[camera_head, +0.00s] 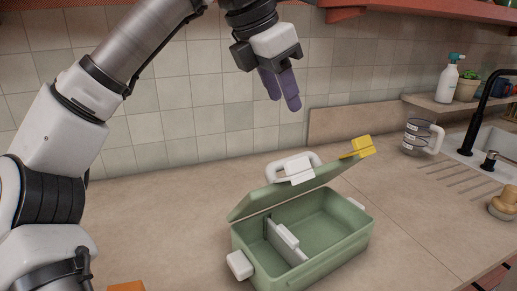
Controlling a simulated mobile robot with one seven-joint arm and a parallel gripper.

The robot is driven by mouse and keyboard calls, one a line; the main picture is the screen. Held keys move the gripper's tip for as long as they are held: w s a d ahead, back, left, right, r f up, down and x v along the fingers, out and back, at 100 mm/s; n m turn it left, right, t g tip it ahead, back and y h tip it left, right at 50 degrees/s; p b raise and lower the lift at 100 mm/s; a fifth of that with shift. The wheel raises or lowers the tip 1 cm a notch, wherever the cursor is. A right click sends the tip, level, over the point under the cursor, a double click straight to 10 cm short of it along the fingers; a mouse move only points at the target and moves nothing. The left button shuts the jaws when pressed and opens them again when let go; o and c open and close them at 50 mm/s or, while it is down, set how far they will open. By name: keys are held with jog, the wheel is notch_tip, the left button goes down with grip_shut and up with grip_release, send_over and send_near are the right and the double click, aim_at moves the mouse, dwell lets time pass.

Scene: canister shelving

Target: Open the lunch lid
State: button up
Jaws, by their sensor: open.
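A green lunch box (318,263) stands on the counter, front and centre. Its green lid (250,205) is raised and tilted, hinged toward the back, so the inside shows. A white divider (283,238) stands inside the box; no food is seen in it. A white latch (299,169) and a white handle (273,172) show at the lid's upper edge. My gripper (281,90) has purple fingers pointing down. It is open and empty, above and behind the lid, apart from it.
A yellow block-like thing (362,146) shows at the lid's right end. A glass measuring cup (419,137) stands farther right, near the sink (492,153) and black tap (477,118). The counter (165,215) left of the box is mostly clear.

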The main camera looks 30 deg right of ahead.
aim_at(291, 157)
jog(key=shift+n+t+y, duration=0.3)
jog(key=x, duration=0.4)
jog(key=a+x, duration=0.1)
jog(key=x, duration=0.8)
jog(key=shift+w+f+p, duration=0.35)
jog(key=shift+f, duration=0.3)
grip_shut()
